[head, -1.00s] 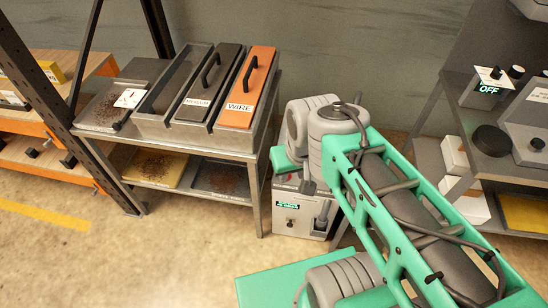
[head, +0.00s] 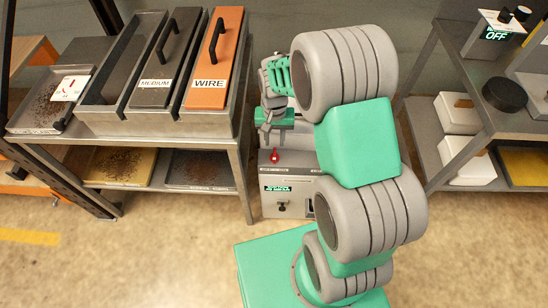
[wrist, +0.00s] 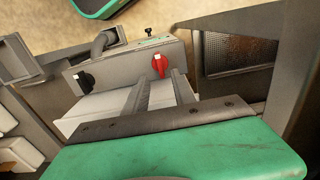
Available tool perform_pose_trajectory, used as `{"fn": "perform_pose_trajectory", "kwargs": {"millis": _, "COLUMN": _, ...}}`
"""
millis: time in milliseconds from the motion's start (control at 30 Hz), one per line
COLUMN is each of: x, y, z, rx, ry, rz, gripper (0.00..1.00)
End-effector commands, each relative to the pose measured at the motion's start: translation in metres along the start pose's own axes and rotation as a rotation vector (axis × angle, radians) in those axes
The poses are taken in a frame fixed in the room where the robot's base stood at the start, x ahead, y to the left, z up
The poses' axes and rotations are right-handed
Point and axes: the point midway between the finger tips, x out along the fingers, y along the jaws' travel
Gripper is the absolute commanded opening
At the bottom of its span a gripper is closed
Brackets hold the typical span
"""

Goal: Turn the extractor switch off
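The extractor box (head: 290,208) is a grey unit on the floor between the two benches, with a small lit green label on its front that I cannot read clearly. A red rotary switch (head: 275,156) sits on its top panel. The red switch (wrist: 160,65) shows in the wrist view, with a black knob (wrist: 85,78) to its left. My gripper (wrist: 159,77) is open and empty. Its two fingers point at the panel, with the red switch just beyond the fingertips; I cannot tell whether they touch it. In the head view my arm hides part of the box.
A bench on the left holds a grey rack (head: 150,121) with the MEDIUM (head: 165,55) and WIRE (head: 216,60) blocks. A right shelf (head: 455,75) carries an OFF display (head: 496,36) and white boxes (head: 462,150). The front floor is clear.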

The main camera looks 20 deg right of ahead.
Motion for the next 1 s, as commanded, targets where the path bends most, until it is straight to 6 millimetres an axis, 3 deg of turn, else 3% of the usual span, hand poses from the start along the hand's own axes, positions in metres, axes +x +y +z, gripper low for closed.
{"fn": "perform_pose_trajectory", "kwargs": {"millis": 467, "x": 0.074, "y": 0.000, "z": -0.001, "rx": 0.003, "ry": -0.002, "rz": 0.001, "gripper": 0.31}}
{"fn": "perform_pose_trajectory", "kwargs": {"millis": 767, "x": 0.078, "y": -0.001, "z": -0.001, "rx": 0.002, "ry": 0.000, "rz": 0.000, "gripper": 0.31}}
{"fn": "perform_pose_trajectory", "kwargs": {"millis": 1000, "x": 0.078, "y": -0.001, "z": -0.001, "rx": 0.002, "ry": 0.000, "rz": 0.000, "gripper": 0.11}}
